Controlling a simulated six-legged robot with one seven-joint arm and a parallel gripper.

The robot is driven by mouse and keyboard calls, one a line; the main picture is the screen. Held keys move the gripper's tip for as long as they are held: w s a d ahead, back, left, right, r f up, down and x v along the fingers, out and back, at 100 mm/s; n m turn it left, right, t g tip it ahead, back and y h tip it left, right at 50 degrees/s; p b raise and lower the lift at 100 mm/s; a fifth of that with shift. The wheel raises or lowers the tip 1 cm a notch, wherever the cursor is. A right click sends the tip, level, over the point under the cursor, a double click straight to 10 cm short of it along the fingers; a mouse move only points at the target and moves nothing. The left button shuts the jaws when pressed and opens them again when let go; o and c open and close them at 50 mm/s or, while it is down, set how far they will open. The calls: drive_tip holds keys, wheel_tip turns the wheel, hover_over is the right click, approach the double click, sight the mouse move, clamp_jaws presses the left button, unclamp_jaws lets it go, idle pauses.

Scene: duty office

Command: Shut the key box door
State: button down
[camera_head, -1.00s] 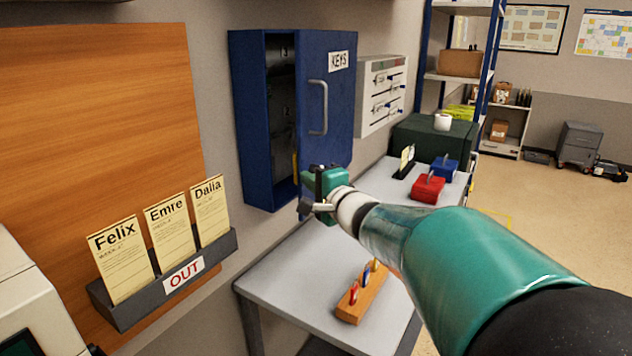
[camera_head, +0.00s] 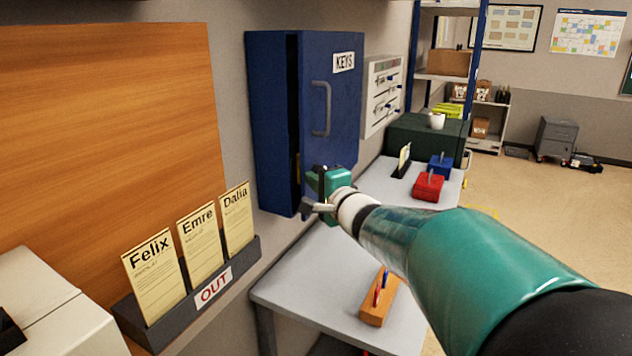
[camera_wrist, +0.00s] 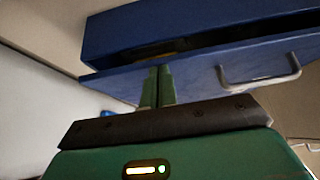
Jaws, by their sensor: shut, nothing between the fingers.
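The blue key box (camera_head: 273,125) hangs on the wall in the head view. Its door (camera_head: 341,125) has a KEYS label and a grey handle (camera_head: 321,108). The door stands slightly ajar, with a narrow dark gap along its left edge. My gripper (camera_head: 308,192) is shut and empty at the lower part of the door. In the wrist view its green fingers (camera_wrist: 158,85) are against or very close to the door's outer face (camera_wrist: 195,82), away from the handle (camera_wrist: 262,78). Whether they touch cannot be told for certain.
A card rack marked OUT (camera_head: 195,300) is at the left. A white key panel (camera_head: 382,95) is beyond the door.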

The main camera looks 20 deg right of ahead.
drive_tip(key=shift+w+a, duration=0.1)
idle(0.4)
